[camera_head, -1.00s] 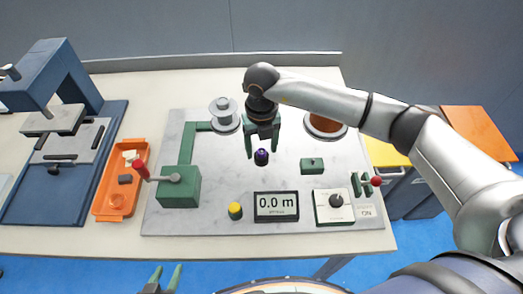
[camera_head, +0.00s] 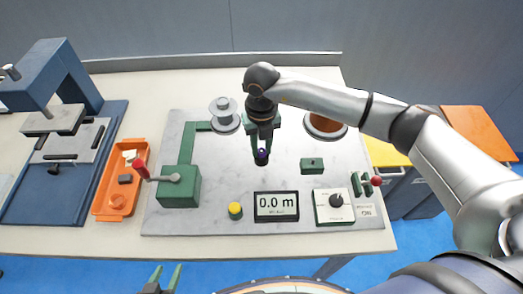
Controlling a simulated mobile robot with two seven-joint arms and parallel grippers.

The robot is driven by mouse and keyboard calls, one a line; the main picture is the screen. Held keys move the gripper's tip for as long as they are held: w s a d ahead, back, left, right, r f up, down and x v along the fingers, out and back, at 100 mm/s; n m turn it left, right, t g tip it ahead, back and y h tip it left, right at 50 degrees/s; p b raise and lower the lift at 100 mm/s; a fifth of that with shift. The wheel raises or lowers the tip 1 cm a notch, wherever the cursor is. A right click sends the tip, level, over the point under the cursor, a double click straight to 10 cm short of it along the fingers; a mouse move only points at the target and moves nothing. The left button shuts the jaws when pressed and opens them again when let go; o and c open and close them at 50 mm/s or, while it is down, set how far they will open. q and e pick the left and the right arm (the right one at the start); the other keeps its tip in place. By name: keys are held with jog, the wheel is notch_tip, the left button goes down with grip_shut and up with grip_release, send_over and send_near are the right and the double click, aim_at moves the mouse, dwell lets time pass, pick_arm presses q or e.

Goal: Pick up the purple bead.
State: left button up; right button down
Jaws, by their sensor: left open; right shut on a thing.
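The purple bead (camera_head: 262,153) is small and dark and sits near the middle of the grey marbled board. My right gripper (camera_head: 262,149) points down over it, with its green fingers shut on the bead from both sides. The bead is at the board's surface; whether it touches the board cannot be told. My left gripper (camera_head: 163,279) shows only its green fingertips at the bottom edge. They are apart and empty, in front of the table.
A green crank box (camera_head: 179,188) with a red-knobbed handle stands left of the bead. A display (camera_head: 276,206) reading 0.0 m, a yellow button (camera_head: 235,210) and a dial box (camera_head: 334,207) line the front. An orange tray (camera_head: 117,204) lies left. A grey spool (camera_head: 223,116) stands behind.

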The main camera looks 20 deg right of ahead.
jog(key=shift+r, duration=0.65)
jog(key=s+a+r+b, duration=0.1)
jog(key=s+a+r, duration=0.3)
jog(key=s+r, duration=0.7)
jog(key=shift+s+r+b, duration=0.3)
jog(key=shift+s+r, duration=0.05)
jog(key=shift+s, duration=0.9)
jog(key=shift+w, duration=0.1)
